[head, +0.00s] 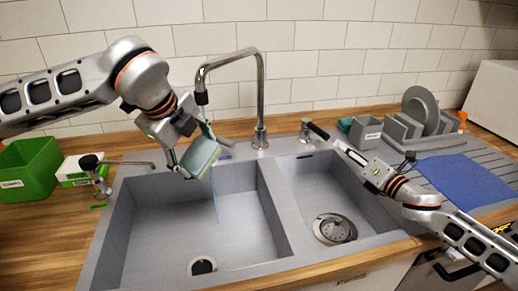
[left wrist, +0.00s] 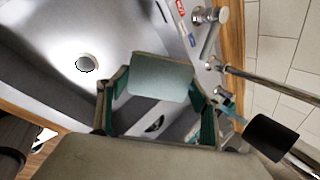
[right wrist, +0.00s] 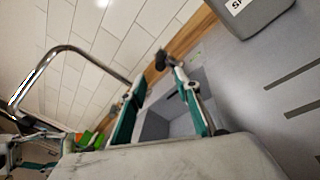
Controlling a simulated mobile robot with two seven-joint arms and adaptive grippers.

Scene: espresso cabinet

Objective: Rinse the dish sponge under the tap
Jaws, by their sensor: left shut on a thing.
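The pale green dish sponge (head: 200,156) is held tilted above the left basin, just below the spout of the curved chrome tap (head: 261,95). My left gripper (head: 196,160) is shut on it; in the left wrist view the sponge (left wrist: 162,78) sits between the two fingers. A thin blue stream of water (head: 216,195) shows below the sponge and runs down into the left basin. At the spout it passes at or just behind the sponge; exact contact is hard to tell.
The double sink has a left basin (head: 140,225) and a right basin (head: 345,195), both empty. A green bin (head: 28,168) stands at left. Grey dishes (head: 418,115) and a blue cloth (head: 465,180) are on the right drainer. A tiled wall closes the back.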

